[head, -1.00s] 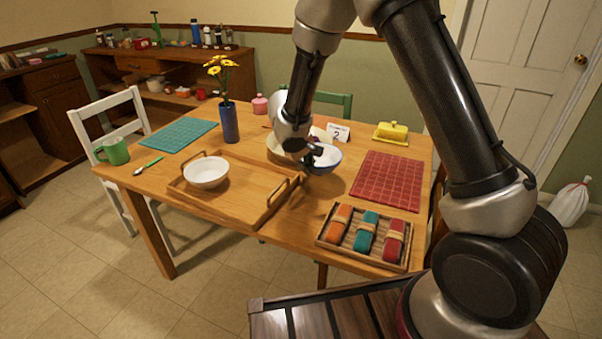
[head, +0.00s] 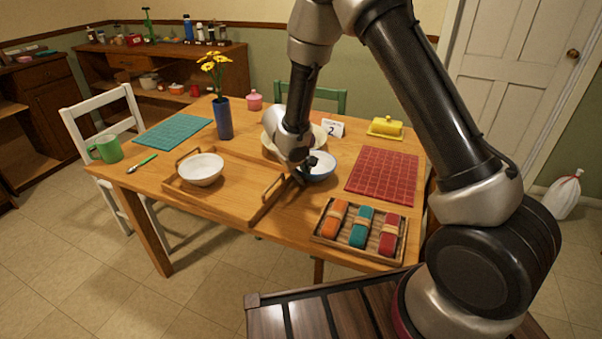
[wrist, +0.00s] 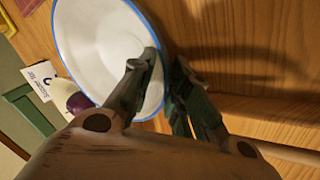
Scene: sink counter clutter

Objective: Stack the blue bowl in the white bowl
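The blue bowl (head: 321,166), white inside with a blue rim, appears to rest upright on the table, right of the tray. It also shows in the wrist view (wrist: 100,40). My gripper (head: 299,176) is low at its left edge. In the wrist view my gripper (wrist: 166,62) has its fingers apart, one over the bowl's inside and one outside the rim. Contact with the rim cannot be told. The white bowl (head: 201,169) stands upright and empty on the wooden tray, to the left.
The wooden tray (head: 228,202) has raised handles, one between the two bowls. A cream plate (head: 270,148) lies behind my gripper, with a number card (head: 332,128) nearby. A red mat (head: 383,178), a box of rolled cloths (head: 360,229) and a blue vase (head: 223,118) stand around.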

